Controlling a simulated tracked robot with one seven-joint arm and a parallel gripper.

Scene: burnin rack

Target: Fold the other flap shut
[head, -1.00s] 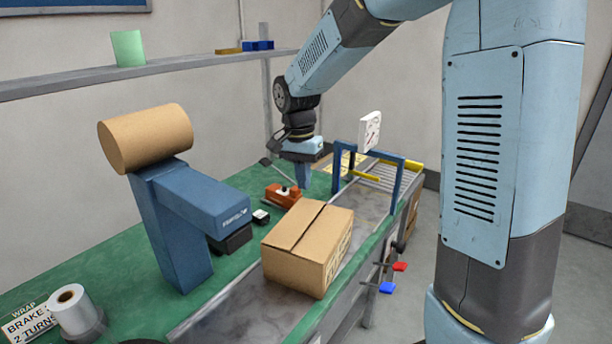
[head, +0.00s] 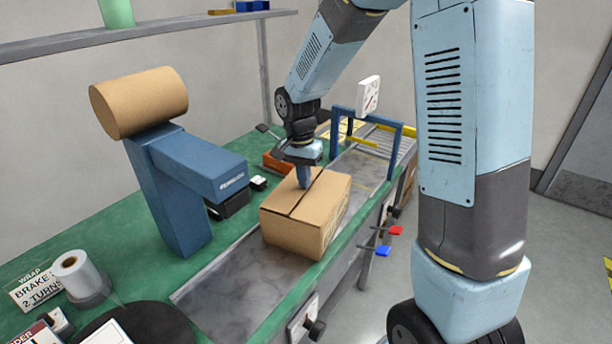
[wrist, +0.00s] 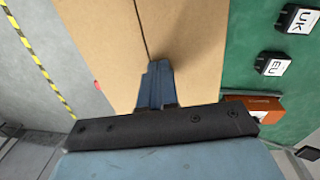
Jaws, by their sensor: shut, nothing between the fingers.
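The cardboard box (head: 288,232) stands upright on the grey conveyor strip. Its left top flap (head: 284,201) and right top flap (head: 325,196) both look flat, with a thin dark seam between them. My gripper (head: 303,184) is shut and empty, pointing down at the far end of the box top, near the seam. In the wrist view, the shut fingers (wrist: 156,72) lie over the seam, between the left flap (wrist: 100,45) and the right flap (wrist: 190,45). I cannot tell whether the fingertips touch the cardboard. The far edge of the box is partly hidden behind my gripper.
A blue post machine with a brown roll (head: 138,102) stands left of the box, its arm (head: 200,165) reaching close to it. A blue gate (head: 368,128) stands beyond. An orange tool (wrist: 253,108) lies beside the box. The near conveyor (head: 235,290) is clear.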

